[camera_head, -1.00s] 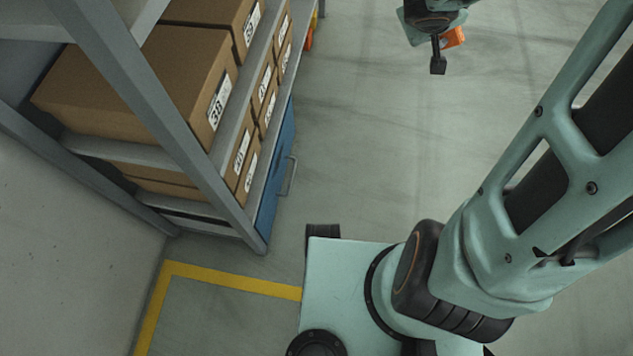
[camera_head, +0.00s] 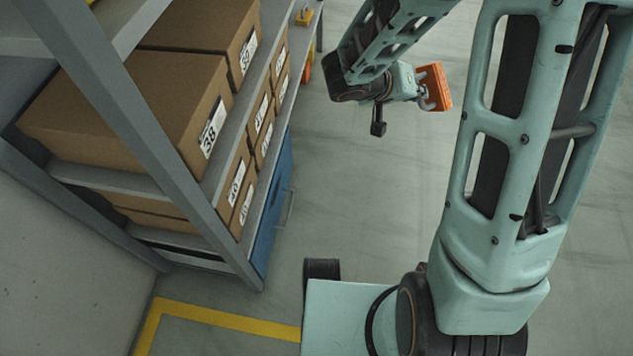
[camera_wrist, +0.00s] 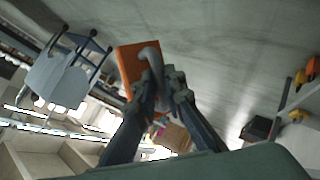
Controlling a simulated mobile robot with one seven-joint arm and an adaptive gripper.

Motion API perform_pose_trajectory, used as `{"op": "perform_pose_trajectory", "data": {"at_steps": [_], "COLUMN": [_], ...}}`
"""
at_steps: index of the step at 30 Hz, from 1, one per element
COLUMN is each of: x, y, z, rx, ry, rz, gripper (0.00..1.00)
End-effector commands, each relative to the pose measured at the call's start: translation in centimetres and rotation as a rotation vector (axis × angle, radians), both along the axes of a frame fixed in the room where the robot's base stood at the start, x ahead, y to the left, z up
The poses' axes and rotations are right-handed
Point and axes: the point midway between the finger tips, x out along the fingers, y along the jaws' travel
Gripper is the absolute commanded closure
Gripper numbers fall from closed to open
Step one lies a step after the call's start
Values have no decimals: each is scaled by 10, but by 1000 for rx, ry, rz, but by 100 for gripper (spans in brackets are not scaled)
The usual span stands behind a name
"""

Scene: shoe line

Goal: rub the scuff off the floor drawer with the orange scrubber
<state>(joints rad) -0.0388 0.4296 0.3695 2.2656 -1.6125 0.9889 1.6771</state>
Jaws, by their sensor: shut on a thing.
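My gripper (camera_head: 421,94) is shut on the orange scrubber (camera_head: 436,85) and holds it in the air, right of the rack and apart from it. In the wrist view, my gripper's fingers (camera_wrist: 163,85) close on the grey handle of the orange scrubber (camera_wrist: 129,68). The blue floor drawer (camera_head: 274,208) is at the bottom of the rack, with a bar handle on its front. I see its front only at a steep angle, and I cannot make out a scuff on it.
The grey rack (camera_head: 150,150) holds several cardboard boxes (camera_head: 150,100) above the drawer. A yellow item (camera_head: 305,17) sits on the far end of a shelf. A yellow line (camera_head: 225,318) marks the floor near my base. The floor right of the rack is clear.

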Motion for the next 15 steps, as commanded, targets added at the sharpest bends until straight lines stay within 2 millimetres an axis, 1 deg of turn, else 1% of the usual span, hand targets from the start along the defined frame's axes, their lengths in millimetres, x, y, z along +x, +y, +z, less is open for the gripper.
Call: {"op": "perform_pose_trajectory", "data": {"at_steps": [1, 8, 15], "x": [-2, -18, -44], "y": [1, -4, 4], "z": [-15, -74, -136], "rx": [-1, -4, -4], "ry": [7, 2, 0], "rz": [-60, -419, -849], "gripper": [100, 100, 100]}}
